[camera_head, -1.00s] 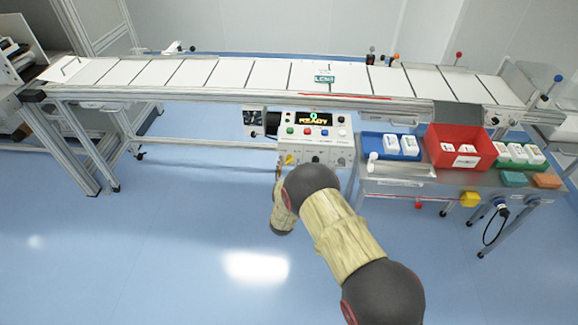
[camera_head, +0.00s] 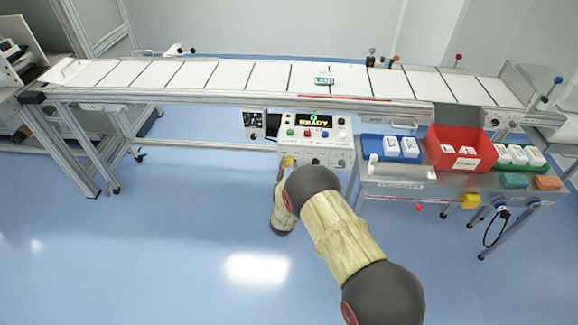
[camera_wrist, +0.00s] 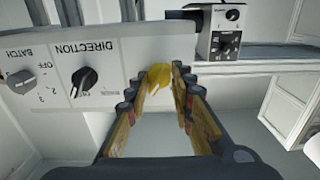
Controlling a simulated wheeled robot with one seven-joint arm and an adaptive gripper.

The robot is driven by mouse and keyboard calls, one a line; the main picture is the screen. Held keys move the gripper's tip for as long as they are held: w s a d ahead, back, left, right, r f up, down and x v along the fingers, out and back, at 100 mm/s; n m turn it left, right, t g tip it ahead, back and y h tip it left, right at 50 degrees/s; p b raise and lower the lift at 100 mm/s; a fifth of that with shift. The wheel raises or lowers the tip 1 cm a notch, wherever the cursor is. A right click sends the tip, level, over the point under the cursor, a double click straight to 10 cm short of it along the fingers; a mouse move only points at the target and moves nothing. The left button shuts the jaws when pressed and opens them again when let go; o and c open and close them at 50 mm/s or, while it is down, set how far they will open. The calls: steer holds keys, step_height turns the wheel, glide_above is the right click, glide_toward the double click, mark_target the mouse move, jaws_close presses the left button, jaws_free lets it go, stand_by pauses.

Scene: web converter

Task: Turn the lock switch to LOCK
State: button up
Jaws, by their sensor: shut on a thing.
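The control panel (camera_head: 316,137) hangs under the conveyor's front edge, with a lit READY display (camera_head: 314,120). A yellow lock switch (camera_head: 289,161) sits at the panel's lower left in the head view. In the wrist view the yellow switch (camera_wrist: 159,77) stands between the fingertips of my gripper (camera_wrist: 156,85), which is shut on it. The fingers hide part of the switch, and I cannot read its label. In the head view my arm mostly hides the gripper.
Black DIRECTION knob (camera_wrist: 84,81) and grey BATCH knob (camera_wrist: 21,82) sit beside the switch. A small device box (camera_head: 254,124) is left of the panel. A table with a red bin (camera_head: 461,135) and blue tray (camera_head: 372,146) stands right. The floor in front is clear.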

steer(key=shift+r, duration=0.1)
jaws_close()
steer(key=n, duration=0.3)
steer(key=shift+w+r+n, duration=0.1)
steer(key=shift+n, duration=0.3)
steer(key=n, duration=0.5)
steer(key=shift+a, duration=0.1)
steer(key=n, duration=0.5)
steer(key=shift+c, duration=0.4)
jaws_free()
steer(key=shift+a+n+p, duration=0.1)
steer(key=shift+n+p, duration=0.25)
steer(key=shift+n, duration=1.75)
